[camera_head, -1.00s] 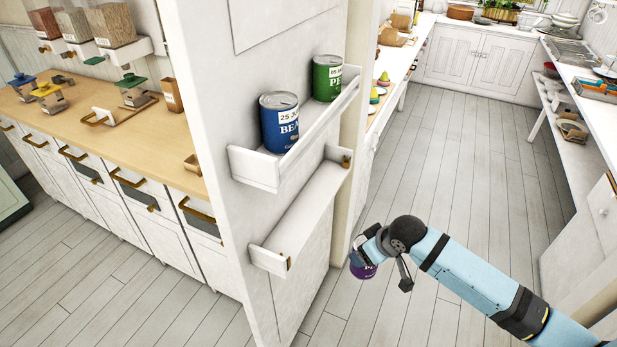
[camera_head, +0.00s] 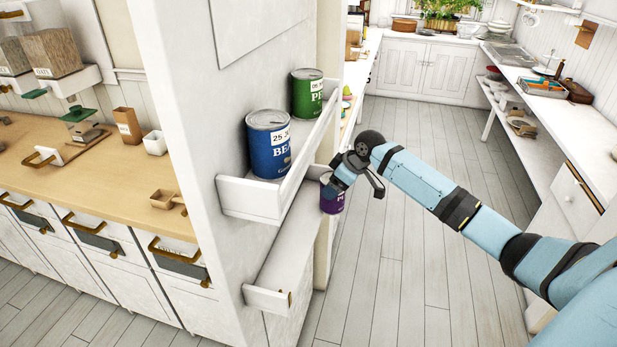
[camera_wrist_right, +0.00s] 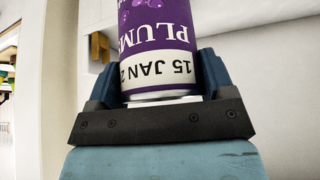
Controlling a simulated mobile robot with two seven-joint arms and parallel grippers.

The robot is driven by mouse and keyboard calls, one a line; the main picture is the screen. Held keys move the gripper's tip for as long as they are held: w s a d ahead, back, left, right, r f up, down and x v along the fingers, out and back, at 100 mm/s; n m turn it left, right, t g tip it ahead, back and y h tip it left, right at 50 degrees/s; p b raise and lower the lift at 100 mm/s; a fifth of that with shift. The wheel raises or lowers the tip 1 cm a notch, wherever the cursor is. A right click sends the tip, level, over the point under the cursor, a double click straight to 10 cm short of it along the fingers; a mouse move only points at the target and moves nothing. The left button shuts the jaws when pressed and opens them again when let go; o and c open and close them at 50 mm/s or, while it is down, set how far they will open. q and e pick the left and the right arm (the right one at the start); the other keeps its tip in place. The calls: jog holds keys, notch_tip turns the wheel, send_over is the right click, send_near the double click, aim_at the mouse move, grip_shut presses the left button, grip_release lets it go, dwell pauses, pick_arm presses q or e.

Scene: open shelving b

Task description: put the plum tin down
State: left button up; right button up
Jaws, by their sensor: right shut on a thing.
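The plum tin (camera_head: 332,200) is purple with a white label band. My right gripper (camera_head: 338,186) is shut on it and holds it at the far end of the lower wall shelf (camera_head: 272,268). I cannot tell whether the tin touches that shelf. In the right wrist view the tin (camera_wrist_right: 158,45) sits between the two fingers of the right gripper (camera_wrist_right: 160,85), with its printed label upside down in the picture. The lower shelf's visible part is bare. My left gripper is not in view.
The upper wall shelf (camera_head: 248,200) holds a blue tin (camera_head: 270,150) and a green tin (camera_head: 307,95), just above and left of my right gripper. A wooden counter (camera_head: 90,185) with drawers is at left. The floor (camera_head: 430,250) at right is clear.

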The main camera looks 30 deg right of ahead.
aim_at(326, 176)
jog(key=w+a, duration=0.2)
jog(key=w, duration=0.1)
jog(key=shift+w, duration=0.15)
jog(key=w+a, duration=0.2)
jog(key=w, duration=0.1)
jog(key=shift+w+a+r+p, duration=0.1)
jog(key=shift+w+p, duration=0.2)
jog(key=shift+p, duration=0.05)
jog(key=shift+s, duration=0.1)
jog(key=o, duration=1.2)
jog(key=shift+f, duration=0.25)
jog(key=v, duration=0.7)
jog(key=shift+s+r, duration=0.1)
jog(key=shift+r, duration=0.2)
